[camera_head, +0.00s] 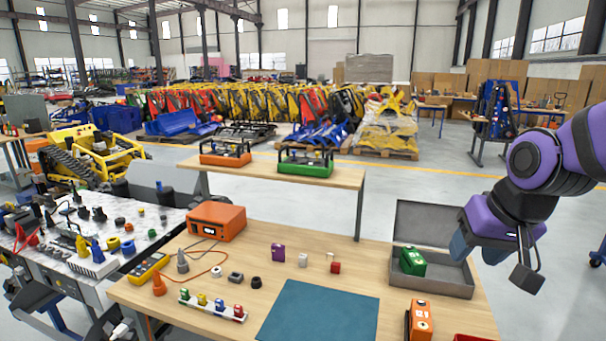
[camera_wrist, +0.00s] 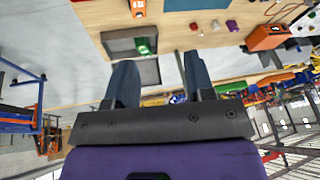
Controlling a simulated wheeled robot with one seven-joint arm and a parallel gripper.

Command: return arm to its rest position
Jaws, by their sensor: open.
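My purple arm (camera_head: 560,165) reaches in from the right in the head view. My gripper (camera_head: 476,252) hangs in front of the open grey metal case (camera_head: 440,283) at the right of the wooden table (camera_head: 230,262). In the wrist view, my gripper (camera_wrist: 158,78) shows two blue-grey fingers spread apart with nothing between them. A green box (camera_head: 412,261) sits in the case, left of my gripper in the head view. The green box also shows in the wrist view (camera_wrist: 145,46), beyond the fingers.
An orange battery-like block (camera_head: 420,320) stands at the table's right front. A teal mat (camera_head: 320,312), an orange device (camera_head: 216,221) and several small coloured pieces lie further left. A raised shelf behind holds an orange carrier (camera_head: 225,153) and a green carrier (camera_head: 305,163). Open floor lies right of the table.

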